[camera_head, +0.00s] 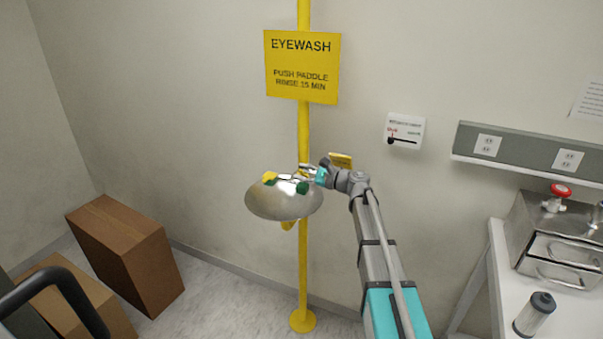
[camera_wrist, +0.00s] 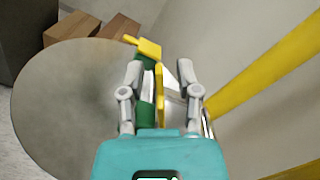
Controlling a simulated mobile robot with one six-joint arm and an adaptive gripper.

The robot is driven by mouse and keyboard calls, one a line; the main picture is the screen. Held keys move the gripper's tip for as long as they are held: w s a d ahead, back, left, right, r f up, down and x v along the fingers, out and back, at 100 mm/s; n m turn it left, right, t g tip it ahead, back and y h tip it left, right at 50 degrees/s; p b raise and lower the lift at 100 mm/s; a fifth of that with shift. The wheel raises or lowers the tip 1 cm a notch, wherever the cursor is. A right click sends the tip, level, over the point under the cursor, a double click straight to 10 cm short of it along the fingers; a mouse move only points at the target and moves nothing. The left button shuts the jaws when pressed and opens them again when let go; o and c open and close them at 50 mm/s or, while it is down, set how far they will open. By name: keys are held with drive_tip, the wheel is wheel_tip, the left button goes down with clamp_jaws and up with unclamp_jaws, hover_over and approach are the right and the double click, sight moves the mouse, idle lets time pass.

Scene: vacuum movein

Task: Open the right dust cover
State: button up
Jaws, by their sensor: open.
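The eyewash bowl (camera_head: 262,203) is a grey metal dish on a yellow pole. Over it, the left spray head carries a yellow dust cover (camera_head: 269,177), also at the top of the wrist view (camera_wrist: 148,47). The right spray head (camera_head: 303,187) is green; it shows in the wrist view (camera_wrist: 146,113) low between the fingers. A thin yellow piece (camera_wrist: 159,80), seen edge-on, stands between my fingers; it looks like the right dust cover, but its hinge is hidden. My gripper (camera_head: 311,173) is open around it, with a finger at each side in the wrist view (camera_wrist: 163,82). Contact cannot be told.
The yellow pole (camera_head: 304,130) rises behind the bowl, and a yellow paddle (camera_head: 341,160) is close behind my wrist. Brown boxes (camera_head: 128,250) stand at left. A white bench (camera_head: 560,318) with a metal steriliser-like box (camera_head: 552,235) is at right.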

drive_tip(key=shift+w+a, duration=0.1)
drive_tip(key=shift+a, duration=0.05)
clamp_jaws()
